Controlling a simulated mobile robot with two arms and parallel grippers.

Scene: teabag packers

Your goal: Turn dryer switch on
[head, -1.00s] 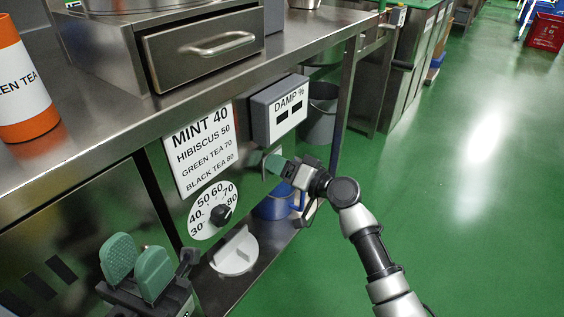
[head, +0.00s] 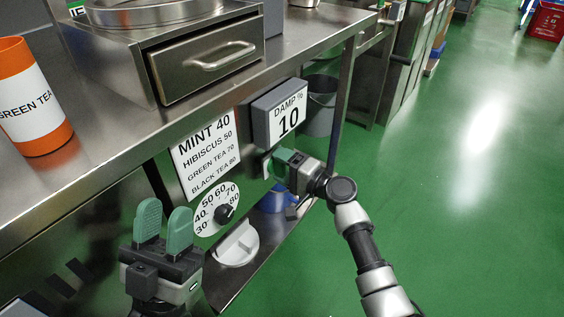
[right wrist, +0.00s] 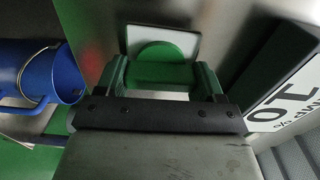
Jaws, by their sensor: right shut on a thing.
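The dryer switch shows in the right wrist view as a pale plate with a green rounded part (right wrist: 160,50). In the head view its pale edge (head: 266,167) shows below the damp display. My right gripper (head: 280,160) is at the switch, its green fingers on either side of it in the right wrist view (right wrist: 160,78). It is shut on the switch, though the contact itself is partly hidden. The damp display (head: 289,118) reads 10. My left gripper (head: 164,228) is open and empty at the lower left, its green fingers pointing up and apart.
A temperature dial (head: 223,213) and a tea list sign (head: 208,152) are on the panel left of the switch. A green tea canister (head: 32,105) stands on the counter. A blue jug (right wrist: 40,75) is below.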

